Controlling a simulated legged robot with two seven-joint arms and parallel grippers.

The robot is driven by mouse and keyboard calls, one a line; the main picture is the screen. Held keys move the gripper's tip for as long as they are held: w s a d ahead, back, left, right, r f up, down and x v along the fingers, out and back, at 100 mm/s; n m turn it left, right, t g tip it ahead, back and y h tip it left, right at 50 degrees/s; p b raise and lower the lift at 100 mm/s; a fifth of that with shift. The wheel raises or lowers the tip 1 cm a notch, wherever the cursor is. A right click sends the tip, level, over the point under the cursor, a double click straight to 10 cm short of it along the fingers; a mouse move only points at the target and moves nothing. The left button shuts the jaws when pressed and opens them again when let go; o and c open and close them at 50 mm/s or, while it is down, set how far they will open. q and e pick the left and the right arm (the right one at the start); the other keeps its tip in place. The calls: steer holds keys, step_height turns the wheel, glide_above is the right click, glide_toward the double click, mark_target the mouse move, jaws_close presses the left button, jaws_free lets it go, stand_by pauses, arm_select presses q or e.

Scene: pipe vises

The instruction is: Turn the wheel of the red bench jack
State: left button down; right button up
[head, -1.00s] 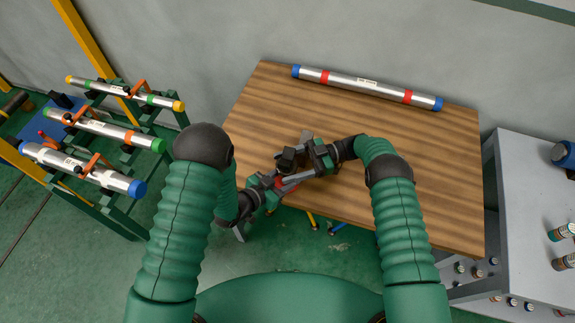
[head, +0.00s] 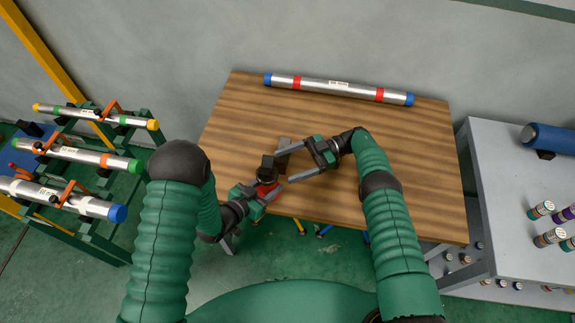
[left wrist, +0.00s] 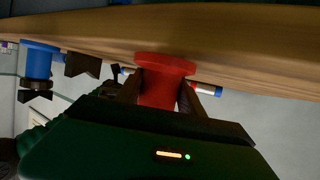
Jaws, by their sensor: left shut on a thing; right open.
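The red bench jack (head: 266,188) is at the near edge of the wooden bench, mostly covered by my left gripper (head: 262,191) in the head view. In the left wrist view the jack shows as a red flanged cylinder (left wrist: 163,66) just below the bench edge. My left fingers (left wrist: 158,95) lie on both sides of it and are shut on it. A dark block (head: 267,166) stands beside the red part on the bench side. My right gripper (head: 285,167) is open and empty above the bench, its fingers spread toward the dark block. The jack's wheel cannot be made out clearly.
A silver pipe (head: 338,90) with blue ends lies along the bench's far side. A blue flanged part (left wrist: 38,62) shows at left in the left wrist view. A pipe rack (head: 85,160) stands left, a grey shelf (head: 490,170) right. The bench's right half (head: 425,175) is clear.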

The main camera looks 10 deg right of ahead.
steer(key=w+a+t, duration=0.1)
steer(key=w, duration=0.1)
steer(key=w+a+r+m+t, duration=0.1)
steer(key=w, duration=0.2)
steer(key=w+a+r+m+t, duration=0.1)
steer(key=w+t, duration=0.1)
steer(key=shift+w+a+r, duration=0.1)
steer(key=shift+w+r, duration=0.05)
steer(key=shift+r, duration=0.1)
steer(key=w+a+r+m+t+h, duration=0.1)
steer(key=w+r+m+t+h, duration=0.1)
steer(key=w+r+m+t, duration=0.4)
steer(key=w+r+m+t+h, duration=0.1)
steer(key=w+t+h, duration=0.15)
steer(key=w, duration=0.55)
steer(key=w+a+r+m+t+h, duration=0.1)
steer(key=w+r+m+t+h, duration=0.1)
steer(key=w+r+m+t, duration=0.35)
steer(key=m+g+h, duration=1.1)
steer(key=m+g, duration=0.2)
steer(key=m, duration=0.1)
glide_above(267, 168)
steer(key=shift+w+f, duration=0.25)
steer(key=shift+f, duration=0.1)
steer(key=f, duration=1)
steer(key=shift+s+f, duration=0.25)
steer(key=shift+f, duration=0.7)
steer(key=c, duration=1.4)
